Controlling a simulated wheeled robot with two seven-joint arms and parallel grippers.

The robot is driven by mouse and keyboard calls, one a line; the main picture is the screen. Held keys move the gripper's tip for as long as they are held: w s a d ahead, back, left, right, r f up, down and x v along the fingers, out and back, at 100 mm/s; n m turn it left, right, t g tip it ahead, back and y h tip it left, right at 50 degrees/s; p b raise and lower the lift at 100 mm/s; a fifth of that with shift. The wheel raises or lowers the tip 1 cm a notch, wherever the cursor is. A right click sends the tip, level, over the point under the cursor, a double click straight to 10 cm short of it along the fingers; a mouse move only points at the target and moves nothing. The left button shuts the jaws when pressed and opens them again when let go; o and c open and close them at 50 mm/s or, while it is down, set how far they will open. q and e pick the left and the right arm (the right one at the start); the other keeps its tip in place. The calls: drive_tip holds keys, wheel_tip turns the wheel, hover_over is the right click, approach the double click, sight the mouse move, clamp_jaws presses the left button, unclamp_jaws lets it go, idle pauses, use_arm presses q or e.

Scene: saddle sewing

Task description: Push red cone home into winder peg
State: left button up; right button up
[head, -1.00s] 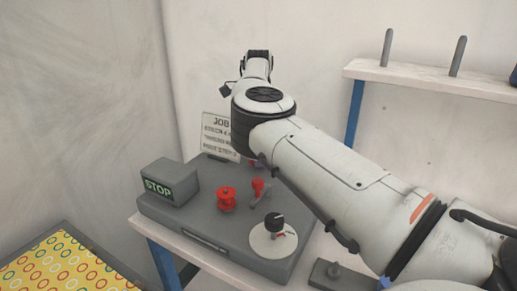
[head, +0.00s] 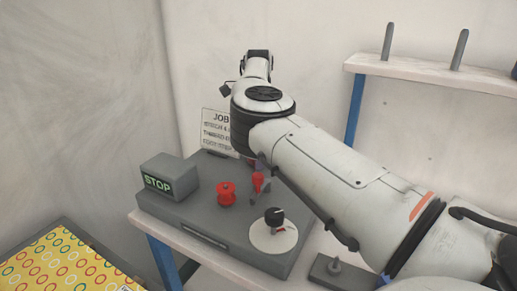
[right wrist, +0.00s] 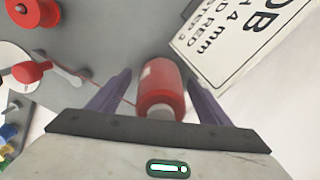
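The red cone (right wrist: 158,82) stands between the two purple fingers of my right gripper (right wrist: 159,77) in the right wrist view. Its pale narrow end faces the camera. A narrow gap shows on each side, so the fingers look open around it. The winder peg is hidden, and I cannot tell how deep the cone sits. A thin red thread runs from the left towards the cone. In the head view my right arm covers the gripper and most of the cone. My left gripper is in neither view.
The grey machine base (head: 190,213) carries a STOP box (head: 170,177), a red spool (head: 226,193), a red-topped lever (head: 258,181) and a white dial (head: 273,237). A job card (head: 215,130) stands behind. A shelf with pegs (head: 430,77) is at upper right.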

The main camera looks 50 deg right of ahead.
drive_tip(key=shift+r, duration=0.3)
wheel_tip(320, 180, up, 8)
drive_tip(key=shift+r, duration=0.8)
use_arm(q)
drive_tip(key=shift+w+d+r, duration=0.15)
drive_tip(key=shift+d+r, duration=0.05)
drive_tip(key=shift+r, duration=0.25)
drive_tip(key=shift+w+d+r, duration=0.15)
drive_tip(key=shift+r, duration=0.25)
